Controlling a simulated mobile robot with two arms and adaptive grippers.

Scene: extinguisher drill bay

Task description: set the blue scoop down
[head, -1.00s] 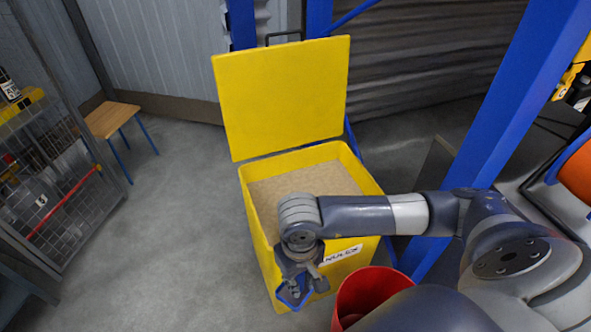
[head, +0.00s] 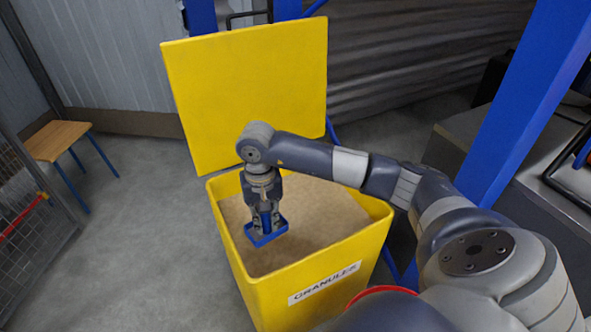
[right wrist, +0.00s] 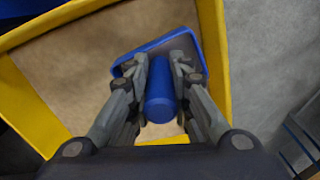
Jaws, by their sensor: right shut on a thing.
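The blue scoop (head: 267,237) is in my right gripper (head: 265,217), over the left part of the open yellow granules bin (head: 340,253). In the right wrist view, the right gripper (right wrist: 167,90) is shut on the scoop's thick blue handle (right wrist: 160,92). The scoop's tray (right wrist: 188,48) lies beyond the fingers, close to the bin's yellow wall. Tan granules (head: 310,215) fill the bin to below its rim. I cannot tell whether the scoop touches them. My left gripper is not in view.
The bin's yellow lid (head: 250,95) stands open at the back. A red bucket (head: 380,290) shows partly behind my right arm at the front. A blue post (head: 510,120) rises at the right.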

